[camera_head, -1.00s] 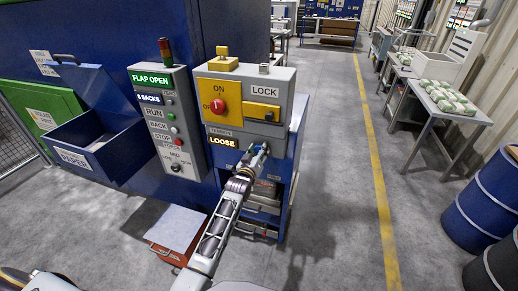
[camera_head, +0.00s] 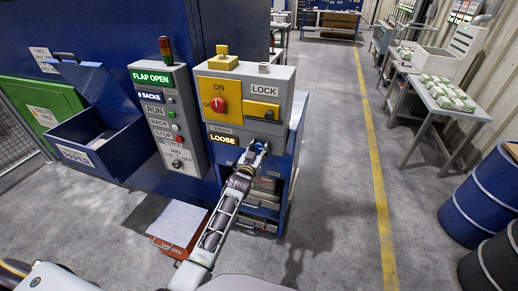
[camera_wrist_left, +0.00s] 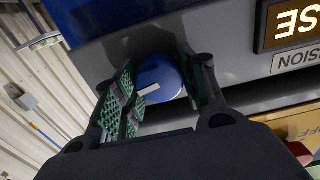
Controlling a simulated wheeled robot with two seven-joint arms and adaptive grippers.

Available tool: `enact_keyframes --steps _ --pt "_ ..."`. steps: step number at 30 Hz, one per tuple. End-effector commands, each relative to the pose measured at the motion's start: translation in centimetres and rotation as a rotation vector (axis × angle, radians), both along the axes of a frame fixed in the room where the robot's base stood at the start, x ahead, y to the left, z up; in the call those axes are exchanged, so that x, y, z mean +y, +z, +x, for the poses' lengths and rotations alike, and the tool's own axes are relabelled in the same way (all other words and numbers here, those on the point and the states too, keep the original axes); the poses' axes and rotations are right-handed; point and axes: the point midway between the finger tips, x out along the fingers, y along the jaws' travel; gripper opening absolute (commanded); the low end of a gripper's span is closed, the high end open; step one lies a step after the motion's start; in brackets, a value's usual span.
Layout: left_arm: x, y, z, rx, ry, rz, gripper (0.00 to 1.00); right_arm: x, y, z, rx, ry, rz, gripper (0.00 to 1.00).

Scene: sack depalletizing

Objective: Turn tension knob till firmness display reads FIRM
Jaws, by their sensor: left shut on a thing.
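The tension knob (camera_wrist_left: 158,78) is blue with a white pointer line. My left gripper (camera_head: 256,149) reaches up to the knob below the box's yellow plate. In the left wrist view its green padded fingers (camera_wrist_left: 165,88) stand on both sides of the knob and are shut on it. In the head view the gripper mostly hides the knob. My right gripper is not in view.
The box carries a red rotary switch (camera_head: 218,105) and a yellow LOCK plate (camera_head: 262,112). A button panel (camera_head: 173,120) reading FLAP OPEN stands left of it. The floor between is clear.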

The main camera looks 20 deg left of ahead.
Motion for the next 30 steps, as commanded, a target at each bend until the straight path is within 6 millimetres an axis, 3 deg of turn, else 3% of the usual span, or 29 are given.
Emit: enact_keyframes --steps 2,3,7,21,30 --pt "0.0 0.0 0.0 0.000 0.000 -0.001 0.18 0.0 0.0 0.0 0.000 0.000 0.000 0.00" --pt "0.0 0.0 0.0 0.000 0.000 -0.001 0.47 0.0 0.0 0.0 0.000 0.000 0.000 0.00" --pt "0.0 0.0 0.0 0.000 0.000 -0.001 0.63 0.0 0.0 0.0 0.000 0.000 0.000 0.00" --pt "0.0 0.0 -0.2 -0.001 0.000 -0.002 0.63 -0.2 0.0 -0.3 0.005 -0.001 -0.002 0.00" --pt "0.1 -0.1 -1.9 0.000 0.000 -0.002 0.63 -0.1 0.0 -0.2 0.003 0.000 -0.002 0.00"
